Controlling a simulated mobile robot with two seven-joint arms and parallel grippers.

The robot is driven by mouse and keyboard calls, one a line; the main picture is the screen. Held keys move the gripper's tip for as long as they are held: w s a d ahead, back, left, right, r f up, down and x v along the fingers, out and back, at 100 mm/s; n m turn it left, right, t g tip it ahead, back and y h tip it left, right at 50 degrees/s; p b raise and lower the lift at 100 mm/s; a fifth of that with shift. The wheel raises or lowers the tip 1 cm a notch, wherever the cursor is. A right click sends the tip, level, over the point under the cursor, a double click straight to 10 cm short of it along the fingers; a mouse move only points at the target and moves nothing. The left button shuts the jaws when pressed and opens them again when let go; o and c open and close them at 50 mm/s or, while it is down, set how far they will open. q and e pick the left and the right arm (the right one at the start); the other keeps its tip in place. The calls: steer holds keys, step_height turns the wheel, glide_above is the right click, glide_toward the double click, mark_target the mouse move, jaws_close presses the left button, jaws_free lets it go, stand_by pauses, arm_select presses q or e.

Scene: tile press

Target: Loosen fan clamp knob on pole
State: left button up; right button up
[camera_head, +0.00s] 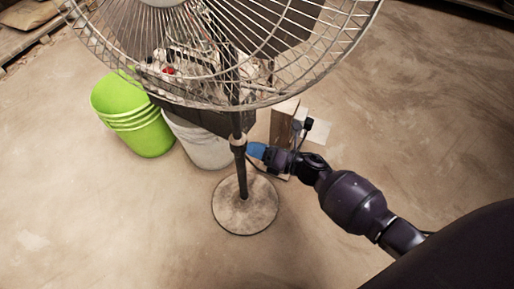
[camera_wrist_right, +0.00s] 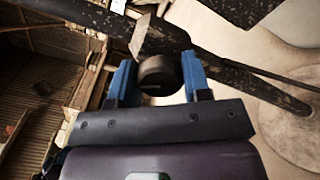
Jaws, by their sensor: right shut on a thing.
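A pedestal fan with a wire cage (camera_head: 235,90) stands on a dark pole (camera_head: 242,180) with a round base (camera_head: 245,205). A clamp collar (camera_head: 237,143) sits on the pole below the cage. In the right wrist view the dark round clamp knob (camera_wrist_right: 157,75) is between the blue fingers of my right gripper (camera_wrist_right: 157,82), which is shut on it. In the head view my right gripper (camera_head: 257,151) reaches the collar from the right, and its fingers hide the knob. My left gripper is not in view.
A lime green bucket (camera_head: 130,115) and a white bucket (camera_head: 200,142) stand behind the pole at left. A cardboard box (camera_head: 285,120) stands behind my right gripper. The floor around the base is clear in front and to the left.

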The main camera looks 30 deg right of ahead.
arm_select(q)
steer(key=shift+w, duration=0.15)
arm_select(e)
steer(key=shift+n, duration=0.3)
steer(key=o, duration=0.9)
steer(key=shift+o, duration=0.2)
arm_select(q)
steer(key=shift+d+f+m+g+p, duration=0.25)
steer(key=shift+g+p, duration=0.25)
steer(key=shift+p, duration=0.4)
arm_select(e)
steer(key=v, duration=1)
steer(key=shift+s+d, duration=0.25)
steer(key=shift+s, duration=0.05)
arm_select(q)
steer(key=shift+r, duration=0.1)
